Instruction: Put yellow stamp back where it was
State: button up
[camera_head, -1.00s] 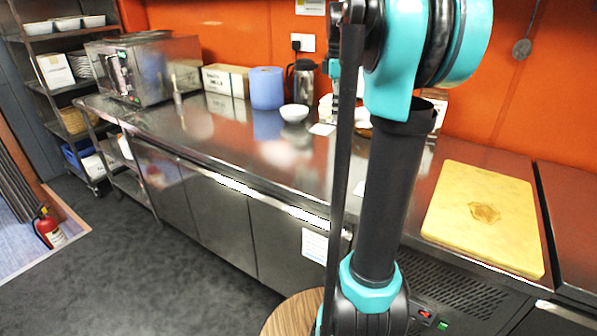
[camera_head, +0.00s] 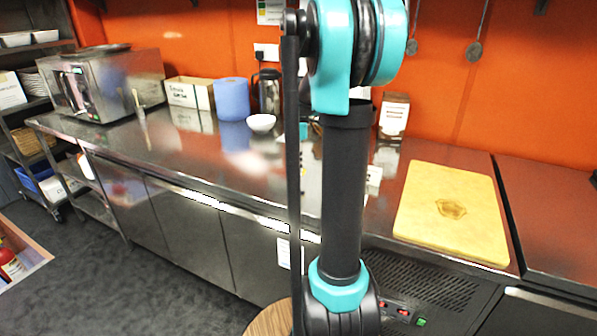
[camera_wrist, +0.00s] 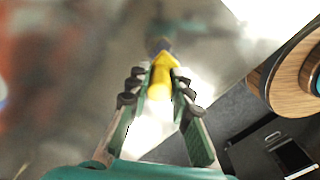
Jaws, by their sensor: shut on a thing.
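The yellow stamp (camera_wrist: 159,84) is between the fingers of my gripper (camera_wrist: 157,80) in the wrist view. The gripper is shut on it. A dark grey-blue end of the stamp points away from the gripper. Behind the stamp is a blurred, shiny grey surface. In the head view my arm stands in front of the counter, and I cannot make out the gripper or the stamp there.
The steel counter (camera_head: 185,165) runs along the orange wall. On it are a microwave (camera_head: 105,82), a cardboard box (camera_head: 188,92), a blue roll (camera_head: 231,99), a white bowl (camera_head: 261,123), a dispenser box (camera_head: 394,115) and a wooden board (camera_head: 453,212). My arm hides part of the counter's middle.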

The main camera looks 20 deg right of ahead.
jog(key=shift+f, duration=1.75)
jog(key=shift+f, duration=0.15)
jog(key=o, duration=0.9)
notch_tip(320, 180, up, 12)
jog(key=shift+r, duration=0.2)
